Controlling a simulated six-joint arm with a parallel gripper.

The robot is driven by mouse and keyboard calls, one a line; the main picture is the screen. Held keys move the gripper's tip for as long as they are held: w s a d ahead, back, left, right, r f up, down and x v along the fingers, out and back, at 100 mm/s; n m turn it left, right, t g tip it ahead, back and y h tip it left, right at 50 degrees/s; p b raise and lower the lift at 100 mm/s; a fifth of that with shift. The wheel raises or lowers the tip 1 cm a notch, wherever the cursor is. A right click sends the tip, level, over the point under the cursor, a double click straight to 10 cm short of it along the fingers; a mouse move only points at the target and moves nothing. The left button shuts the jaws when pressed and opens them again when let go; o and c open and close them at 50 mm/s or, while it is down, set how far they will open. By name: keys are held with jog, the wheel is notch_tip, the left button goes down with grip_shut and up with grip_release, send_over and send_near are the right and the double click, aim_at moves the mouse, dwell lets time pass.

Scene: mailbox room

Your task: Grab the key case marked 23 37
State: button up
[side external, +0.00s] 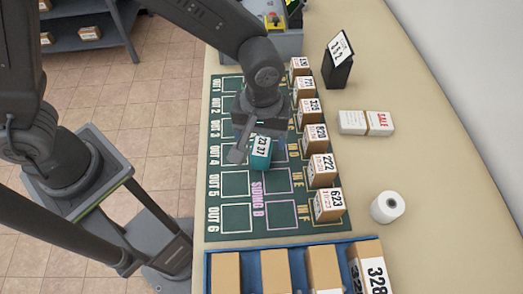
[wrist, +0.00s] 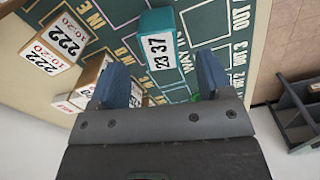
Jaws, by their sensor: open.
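The teal key case (side external: 261,152) with a white label reading 23 37 stands on the green marked mat (side external: 237,221), near its middle. In the wrist view the case (wrist: 158,22) is at the upper middle, its label facing the camera. My gripper (side external: 240,150) is at the case in the side view, and its arm covers part of the mat there. In the wrist view my gripper (wrist: 165,80) shows two blue-grey fingers spread apart. The case lies ahead of and between the finger lines, and nothing is held. Whether a finger touches the case cannot be told.
A column of numbered cardboard boxes (side external: 321,170) lines the mat's right side. A blue tray (side external: 225,249) with larger boxes is at the front. A white roll (side external: 387,207), small sale boxes (side external: 366,122) and a black sign stand (side external: 338,66) are at right.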

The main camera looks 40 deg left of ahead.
aim_at(262, 154)
notch_tip(262, 154, down, 7)
jog(key=shift+f, duration=0.15)
dwell(0.4)
jog(key=c, duration=1)
jog(key=shift+c, duration=0.2)
